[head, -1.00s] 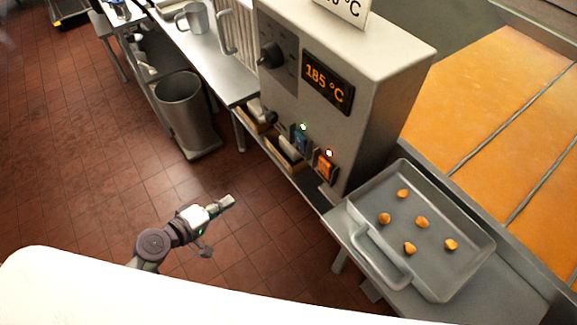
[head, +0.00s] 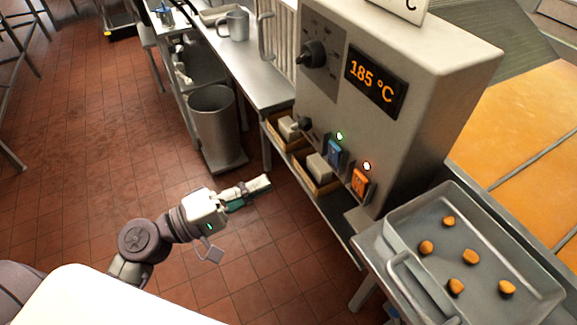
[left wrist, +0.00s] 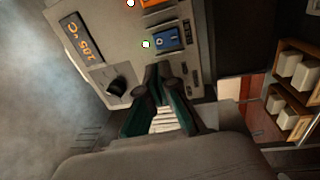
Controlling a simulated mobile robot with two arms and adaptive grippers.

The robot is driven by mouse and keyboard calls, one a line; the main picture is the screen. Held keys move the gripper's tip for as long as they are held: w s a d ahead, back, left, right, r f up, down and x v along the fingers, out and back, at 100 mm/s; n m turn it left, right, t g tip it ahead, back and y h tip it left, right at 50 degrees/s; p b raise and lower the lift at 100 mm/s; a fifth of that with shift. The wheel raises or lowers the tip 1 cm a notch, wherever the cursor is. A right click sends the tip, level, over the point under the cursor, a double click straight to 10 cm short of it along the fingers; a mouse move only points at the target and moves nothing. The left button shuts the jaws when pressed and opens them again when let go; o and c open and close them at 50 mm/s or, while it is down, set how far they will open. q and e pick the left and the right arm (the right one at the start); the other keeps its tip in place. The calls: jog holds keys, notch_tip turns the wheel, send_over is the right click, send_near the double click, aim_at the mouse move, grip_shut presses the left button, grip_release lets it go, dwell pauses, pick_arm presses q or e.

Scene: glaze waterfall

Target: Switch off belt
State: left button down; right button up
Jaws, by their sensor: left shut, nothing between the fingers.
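The control cabinet (head: 430,55) carries two lit rocker switches low on its front. The blue switch (head: 334,152) has a green lamp above it, and the orange switch (head: 360,182) has a glowing lamp above it. In the left wrist view the blue switch (left wrist: 165,39) lies just beyond the fingertips, and the orange switch (left wrist: 152,3) is cut by the top edge. My left gripper (head: 264,183) is shut and empty, pointing at the cabinet, apart from the switches in the head view. It also shows in the left wrist view (left wrist: 158,70). My right gripper is not visible.
A display (head: 376,80) reads 185 °C beside a large knob (head: 313,54). A tray (head: 430,215) with several orange-brown pieces stands at right. Boxes (head: 318,170) sit on a shelf below the cabinet. A bin (head: 213,125) stands left. The floor around my arm is clear.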

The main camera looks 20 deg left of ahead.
aim_at(333, 151)
pick_arm(q)
jog(key=p+x, duration=0.5)
jog(key=x, duration=0.7)
jog(key=shift+w+d+r, duration=0.1)
jog(key=shift+w, duration=0.05)
jog(key=shift+w+d+p, duration=0.3)
jog(key=shift+w+d+r+p, duration=0.15)
jog(key=shift+r+p, duration=0.15)
jog(key=shift+p, duration=0.65)
jog(key=shift+f+b, duration=0.35)
